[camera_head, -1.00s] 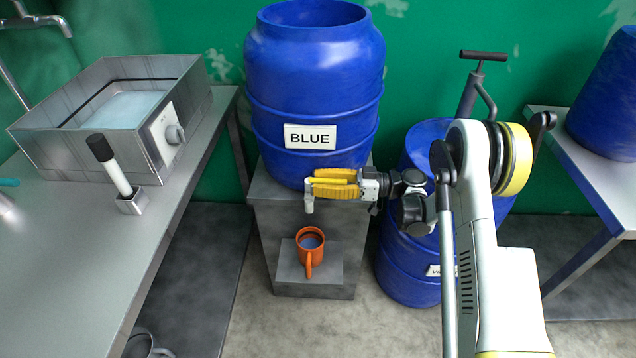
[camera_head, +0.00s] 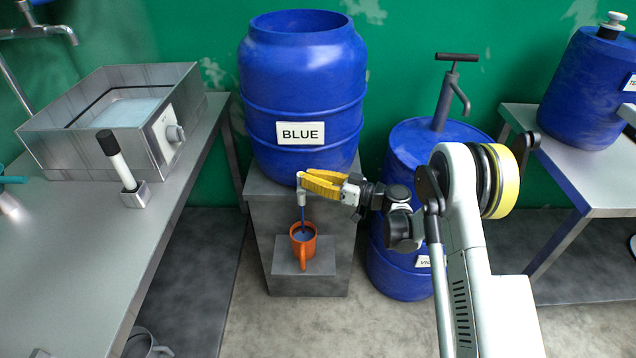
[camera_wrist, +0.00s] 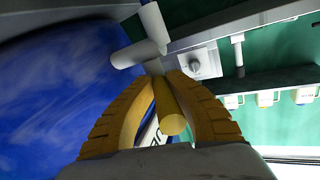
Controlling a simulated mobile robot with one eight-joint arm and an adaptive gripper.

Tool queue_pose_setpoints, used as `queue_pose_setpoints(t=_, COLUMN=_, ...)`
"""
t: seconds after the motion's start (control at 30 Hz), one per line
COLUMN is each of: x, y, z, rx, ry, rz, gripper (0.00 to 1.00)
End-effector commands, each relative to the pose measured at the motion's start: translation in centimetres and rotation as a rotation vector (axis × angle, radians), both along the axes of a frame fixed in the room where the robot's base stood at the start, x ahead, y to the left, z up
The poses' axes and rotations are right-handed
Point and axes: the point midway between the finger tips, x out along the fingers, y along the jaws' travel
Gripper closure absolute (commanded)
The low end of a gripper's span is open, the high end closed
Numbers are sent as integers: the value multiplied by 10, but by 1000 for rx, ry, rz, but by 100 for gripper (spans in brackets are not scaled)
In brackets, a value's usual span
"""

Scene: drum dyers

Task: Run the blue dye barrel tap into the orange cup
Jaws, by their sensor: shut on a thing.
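The blue barrel (camera_head: 300,100) labelled BLUE stands on a grey stand, its pale tap spout (camera_head: 301,197) low on its front. My gripper (camera_head: 312,184) is shut at the tap, its yellow fingers around the yellow tap handle; the wrist view shows the handle (camera_wrist: 170,112) between the two fingers. The tap body (camera_wrist: 138,50) lies just beyond the fingertips there. A thin dark blue stream runs from the spout down into the orange cup (camera_head: 303,247). The cup stands upright on the stand's low step (camera_head: 322,265), straight below the spout, with dark liquid in it.
A second blue barrel (camera_head: 400,262) with a hand pump (camera_head: 446,95) stands right of the stand, close behind my arm. A steel bench (camera_head: 80,260) with a basin (camera_head: 165,92) is at the left. Another table (camera_head: 575,190) with a blue barrel is at the right.

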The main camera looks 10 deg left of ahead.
Motion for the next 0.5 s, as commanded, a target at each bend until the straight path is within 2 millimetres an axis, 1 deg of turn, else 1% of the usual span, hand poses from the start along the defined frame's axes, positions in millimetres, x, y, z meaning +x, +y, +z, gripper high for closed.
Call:
queue_pose_setpoints(t=0.27, x=2, y=0, z=0, rx=-2, ry=0, rz=-13, gripper=100)
queue_pose_setpoints(t=0.3, x=2, y=0, z=0, rx=-2, ry=0, rz=-13, gripper=82)
queue_pose_setpoints(t=0.37, x=2, y=0, z=0, rx=-1, ry=0, rz=-13, gripper=64)
queue_pose_setpoints(t=0.4, x=2, y=0, z=0, rx=-2, ry=0, rz=-13, gripper=59)
queue_pose_setpoints(t=0.5, x=1, y=0, z=-1, rx=-1, ry=0, rz=-12, gripper=59)
